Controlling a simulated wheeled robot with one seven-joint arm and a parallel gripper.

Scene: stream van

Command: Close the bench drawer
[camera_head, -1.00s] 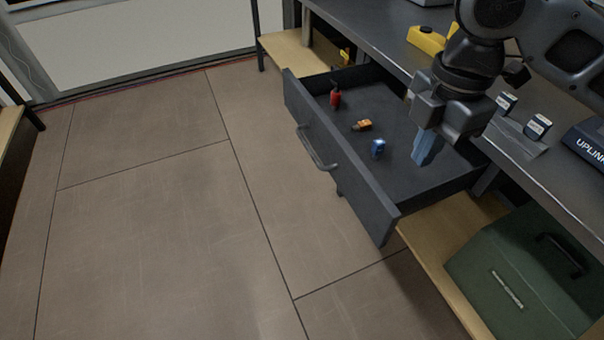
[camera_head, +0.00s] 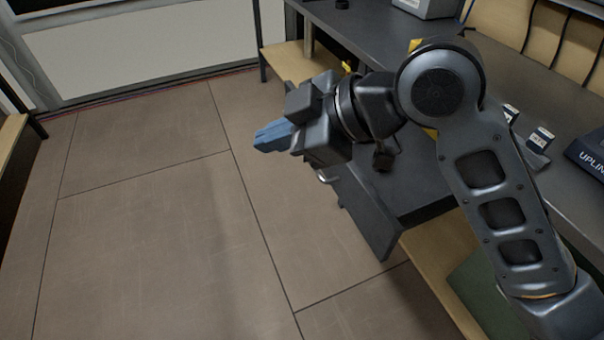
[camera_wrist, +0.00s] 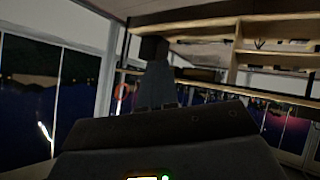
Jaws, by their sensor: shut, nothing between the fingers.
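The bench drawer (camera_head: 372,215) stands pulled out from under the dark workbench in the head view. Its front panel runs toward the lower right, and a small part of its handle (camera_head: 327,176) shows below my gripper. My gripper (camera_head: 262,137) is shut and empty, its blue fingers pointing left over the floor side of the drawer front. My arm hides most of the drawer's inside and the far part of its front. I cannot tell whether my gripper touches the drawer. The wrist view shows no drawer.
The workbench top (camera_head: 556,185) holds small dark-and-white boxes (camera_head: 541,138) and a box marked UPLINK (camera_head: 588,152). A green case (camera_head: 482,290) sits on the wooden lower shelf (camera_head: 432,262), partly behind my arm. The floor (camera_head: 150,240) to the left is clear.

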